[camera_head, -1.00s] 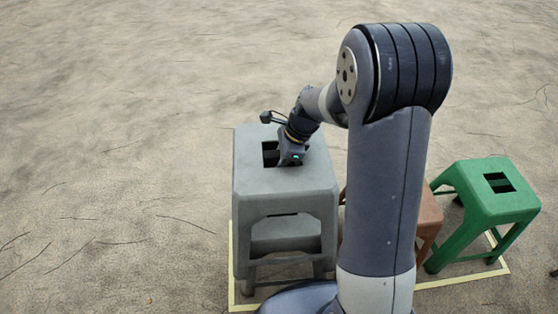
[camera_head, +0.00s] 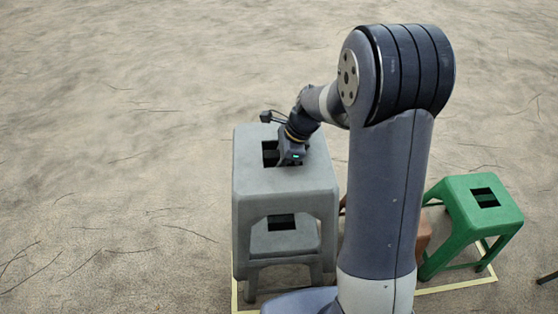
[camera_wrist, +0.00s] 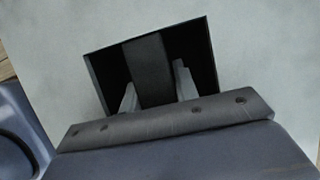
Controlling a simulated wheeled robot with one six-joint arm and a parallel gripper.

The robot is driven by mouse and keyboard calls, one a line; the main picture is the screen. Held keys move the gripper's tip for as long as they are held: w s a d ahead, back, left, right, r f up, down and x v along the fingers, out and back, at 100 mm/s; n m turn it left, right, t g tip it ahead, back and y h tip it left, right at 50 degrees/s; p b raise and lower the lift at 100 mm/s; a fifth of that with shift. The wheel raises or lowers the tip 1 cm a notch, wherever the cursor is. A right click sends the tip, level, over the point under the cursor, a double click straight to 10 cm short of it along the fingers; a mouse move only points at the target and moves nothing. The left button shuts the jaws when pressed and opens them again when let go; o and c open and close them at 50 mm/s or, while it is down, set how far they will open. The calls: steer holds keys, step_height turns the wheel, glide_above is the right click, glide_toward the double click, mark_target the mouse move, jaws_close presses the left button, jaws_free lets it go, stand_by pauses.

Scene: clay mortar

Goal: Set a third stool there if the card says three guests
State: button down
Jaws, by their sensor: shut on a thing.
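A grey stool (camera_head: 250,185) with a square slot in its seat is in my gripper (camera_head: 281,158). The gripper is shut on it at the slot. A second grey stool (camera_head: 262,243) with a slot shows between the legs of the held one, lower down. A green stool (camera_head: 462,205) stands upright at the right. Part of a reddish-brown stool (camera_head: 423,240) shows between my arm and the green stool. No card is in view.
Yellow tape (camera_head: 450,288) on the floor runs along the front of the stools, with another strip at the left. A dark object (camera_head: 547,278) shows at the right edge. The sandy floor behind and to the left is clear, with scattered thin twigs.

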step_height(320, 180, up, 13)
steer(key=p, duration=1)
steer(key=shift+f+p, duration=0.2)
steer(key=shift+p, duration=0.1)
steer(key=shift+f, duration=0.1)
